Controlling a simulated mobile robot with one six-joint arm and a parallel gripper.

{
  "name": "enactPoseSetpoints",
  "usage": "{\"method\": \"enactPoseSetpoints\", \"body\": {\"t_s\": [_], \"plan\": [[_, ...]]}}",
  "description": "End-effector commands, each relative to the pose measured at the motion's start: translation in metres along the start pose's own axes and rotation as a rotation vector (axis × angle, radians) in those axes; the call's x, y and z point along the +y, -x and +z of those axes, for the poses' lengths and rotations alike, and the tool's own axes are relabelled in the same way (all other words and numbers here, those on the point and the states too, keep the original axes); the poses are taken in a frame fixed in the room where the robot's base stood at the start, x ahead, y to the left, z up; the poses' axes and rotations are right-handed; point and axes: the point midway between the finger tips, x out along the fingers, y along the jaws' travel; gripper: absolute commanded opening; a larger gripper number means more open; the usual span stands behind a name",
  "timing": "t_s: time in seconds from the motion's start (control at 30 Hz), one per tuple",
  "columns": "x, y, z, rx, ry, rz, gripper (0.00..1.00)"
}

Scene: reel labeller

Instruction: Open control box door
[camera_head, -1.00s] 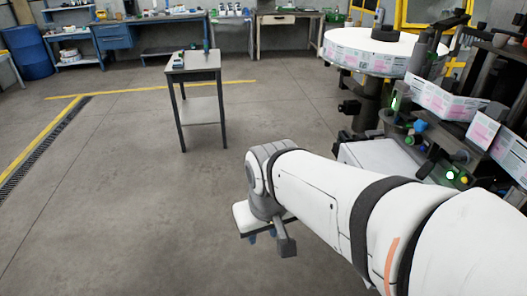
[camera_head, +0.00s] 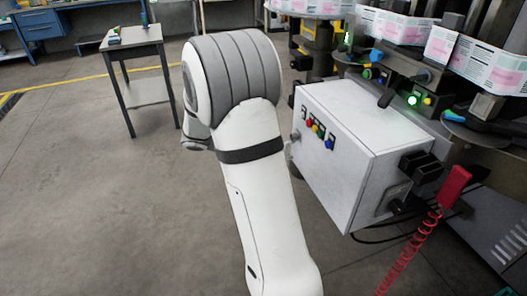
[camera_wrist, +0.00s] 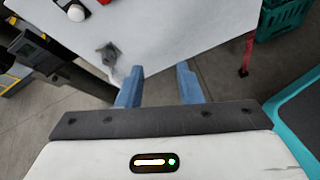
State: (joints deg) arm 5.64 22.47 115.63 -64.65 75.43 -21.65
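The white control box (camera_head: 375,140) stands to the right of my arm in the head view. Its front door (camera_head: 335,165) carries small coloured buttons and looks flush with the box. A small grey knob or latch (camera_head: 295,136) shows at the door's left edge. In the wrist view the white panel (camera_wrist: 180,35) fills the upper middle, with a grey latch (camera_wrist: 109,54) left of my fingers. My gripper (camera_wrist: 160,76) is open and empty, its blue fingers apart close to the panel's lower edge; contact cannot be told. In the head view my arm hides the gripper.
The labelling machine with its label strip (camera_head: 485,62) stands behind the box. A red handheld device (camera_head: 455,186) with a coiled cord hangs at the box's right. A small table (camera_head: 135,40) stands at the back left. The floor at left is clear.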

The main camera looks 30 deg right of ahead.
Motion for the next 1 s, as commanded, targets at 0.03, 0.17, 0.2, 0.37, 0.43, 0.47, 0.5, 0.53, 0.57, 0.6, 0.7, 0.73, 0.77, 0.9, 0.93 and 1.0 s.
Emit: {"method": "enactPoseSetpoints", "body": {"t_s": [0.03, 0.17, 0.2, 0.37, 0.43, 0.47, 0.5, 0.53, 0.57, 0.6, 0.7, 0.73, 0.77, 0.9, 0.93, 1.0], "plan": [[0.009, -0.021, -0.031, -0.069, 0.072, 0.04, 0.32], [0.041, -0.05, -0.074, -0.226, 0.225, 0.151, 0.32], [0.049, -0.056, -0.086, -0.267, 0.263, 0.18, 0.32], [0.07, -0.073, -0.12, -0.386, 0.37, 0.266, 0.32], [0.075, -0.077, -0.128, -0.413, 0.395, 0.288, 0.32], [0.077, -0.078, -0.131, -0.423, 0.402, 0.295, 0.32], [0.079, -0.079, -0.132, -0.431, 0.408, 0.3, 0.32], [0.08, -0.081, -0.132, -0.434, 0.411, 0.302, 0.32], [0.081, -0.083, -0.132, -0.437, 0.413, 0.305, 0.32], [0.083, -0.086, -0.131, -0.438, 0.414, 0.306, 0.32], [0.088, -0.1, -0.125, -0.437, 0.413, 0.303, 0.32], [0.089, -0.104, -0.123, -0.438, 0.413, 0.304, 0.32], [0.091, -0.109, -0.121, -0.438, 0.412, 0.303, 0.32], [0.1, -0.128, -0.114, -0.437, 0.412, 0.303, 0.32], [0.101, -0.131, -0.113, -0.436, 0.412, 0.303, 0.32], [0.104, -0.138, -0.11, -0.436, 0.412, 0.303, 0.32]]}}
